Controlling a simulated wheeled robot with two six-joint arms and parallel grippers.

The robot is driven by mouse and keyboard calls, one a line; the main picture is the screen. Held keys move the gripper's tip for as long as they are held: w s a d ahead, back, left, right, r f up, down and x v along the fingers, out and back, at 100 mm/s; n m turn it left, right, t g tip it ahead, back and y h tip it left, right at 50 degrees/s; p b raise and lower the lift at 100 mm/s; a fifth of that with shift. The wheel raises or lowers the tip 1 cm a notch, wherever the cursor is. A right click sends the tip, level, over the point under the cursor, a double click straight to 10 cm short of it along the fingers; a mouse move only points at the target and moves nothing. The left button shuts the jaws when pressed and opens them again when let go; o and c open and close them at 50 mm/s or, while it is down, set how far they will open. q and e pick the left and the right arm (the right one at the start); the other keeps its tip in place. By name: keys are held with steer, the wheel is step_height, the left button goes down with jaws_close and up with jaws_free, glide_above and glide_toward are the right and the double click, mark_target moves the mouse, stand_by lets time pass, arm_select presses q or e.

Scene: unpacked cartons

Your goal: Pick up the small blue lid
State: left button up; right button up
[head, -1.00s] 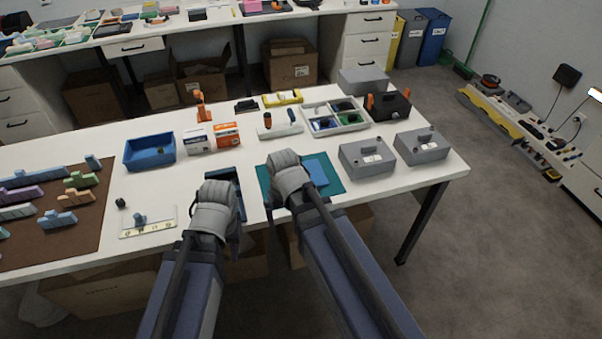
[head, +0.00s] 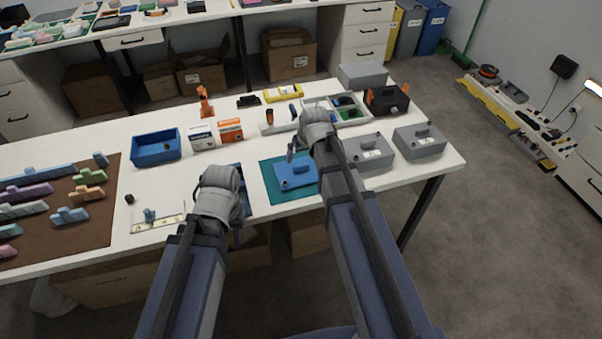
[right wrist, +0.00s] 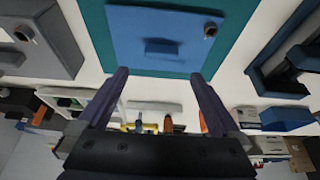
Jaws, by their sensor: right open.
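The small blue lid (head: 297,174) lies on a teal mat (head: 271,189) near the table's front edge. It has a raised blue grip and a small dark knob, and also shows at the top of the right wrist view (right wrist: 160,30). My right gripper (right wrist: 159,76) is open, with nothing between its fingers; the lid is beyond the fingertips. In the head view my right gripper (head: 291,153) is at the lid's back edge. My left gripper (head: 238,236) is near the front table edge, left of the mat, and its jaws are mostly hidden.
Grey boxes (head: 368,153) stand right of the mat. A dark blue tray (head: 242,184) is partly hidden behind my left arm. An open blue bin (head: 156,147), small cartons (head: 203,137) and a divided white tray (head: 351,107) are farther back.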

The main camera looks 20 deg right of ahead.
mark_target(301, 166)
steer(key=shift+s+f+b+x, duration=0.1)
steer(key=shift+s+b+x, duration=0.05)
steer(key=shift+b+x, duration=0.85)
steer(key=shift+s+f+b+x, duration=0.1)
steer(key=shift+s+b+x, duration=0.1)
steer(key=shift+b+x, duration=0.7)
steer(key=shift+s+b+x, duration=0.15)
steer(key=shift+b+x, duration=0.6)
steer(key=shift+x, duration=0.45)
steer(key=shift+w+f, duration=0.15)
steer(key=shift+f, duration=0.05)
steer(key=shift+r, duration=0.1)
steer(key=c, duration=1.5)
